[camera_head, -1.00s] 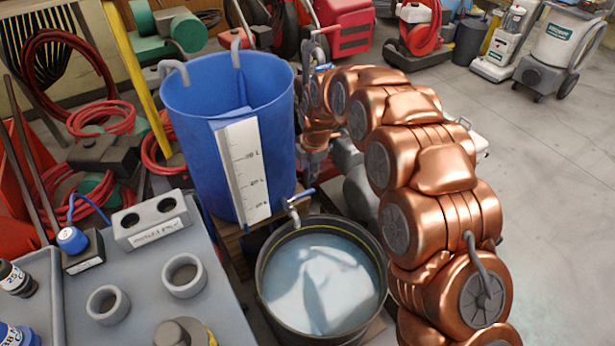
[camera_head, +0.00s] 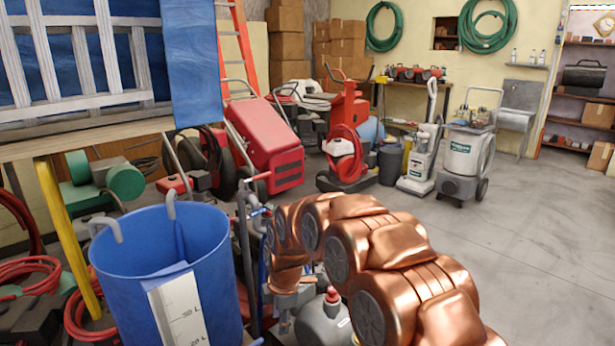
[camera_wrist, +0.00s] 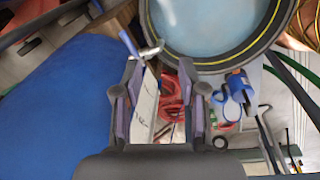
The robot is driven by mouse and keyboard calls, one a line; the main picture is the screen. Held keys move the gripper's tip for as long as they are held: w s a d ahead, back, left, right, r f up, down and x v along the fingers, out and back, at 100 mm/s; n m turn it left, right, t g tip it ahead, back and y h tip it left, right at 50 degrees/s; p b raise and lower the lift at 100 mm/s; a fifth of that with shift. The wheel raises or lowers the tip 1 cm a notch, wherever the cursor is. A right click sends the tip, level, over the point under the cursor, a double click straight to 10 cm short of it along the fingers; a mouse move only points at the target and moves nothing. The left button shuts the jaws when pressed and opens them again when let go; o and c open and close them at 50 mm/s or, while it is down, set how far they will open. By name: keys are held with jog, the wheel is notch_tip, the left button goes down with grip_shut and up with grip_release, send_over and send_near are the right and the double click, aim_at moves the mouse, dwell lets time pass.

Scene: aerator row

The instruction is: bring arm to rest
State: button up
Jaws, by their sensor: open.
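My copper-coloured arm bends over to the right of the blue tank (camera_head: 205,270) in the head view, and my gripper is not clearly visible there. In the wrist view my gripper (camera_wrist: 160,85) is open, with its two dark fingers apart. A white strip with marks (camera_wrist: 145,105) shows between the fingers, and I see no grip on it. The blue tank (camera_wrist: 55,115) fills the left of the wrist view. A round tub of water (camera_wrist: 210,25) is at its top.
A tap with a blue handle (camera_wrist: 135,45) is just beyond the fingers. A blue tool (camera_wrist: 237,93) is to their right. In the head view a grey jug with a red cap (camera_head: 322,322) stands beside my arm. Open floor (camera_head: 540,230) lies to the right.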

jog(key=s+d+r+m+g+h, duration=0.1)
jog(key=s+d+r+m, duration=0.3)
jog(key=s+d+m, duration=0.6)
jog(key=s+d+r+m+g, duration=0.1)
jog(key=s+d+r+m, duration=0.45)
jog(key=s+d, duration=0.8)
jog(key=s+d+m+g, duration=0.15)
jog(key=s+m, duration=0.55)
jog(key=s, duration=0.7)
jog(key=s+p+v, duration=0.2)
jog(key=p+v, duration=0.7)
jog(key=s+r+p+v, duration=0.1)
jog(key=s+p+v, duration=0.1)
jog(key=p+v, duration=0.8)
jog(key=shift+s+t, duration=0.45)
jog(key=shift+s, duration=0.05)
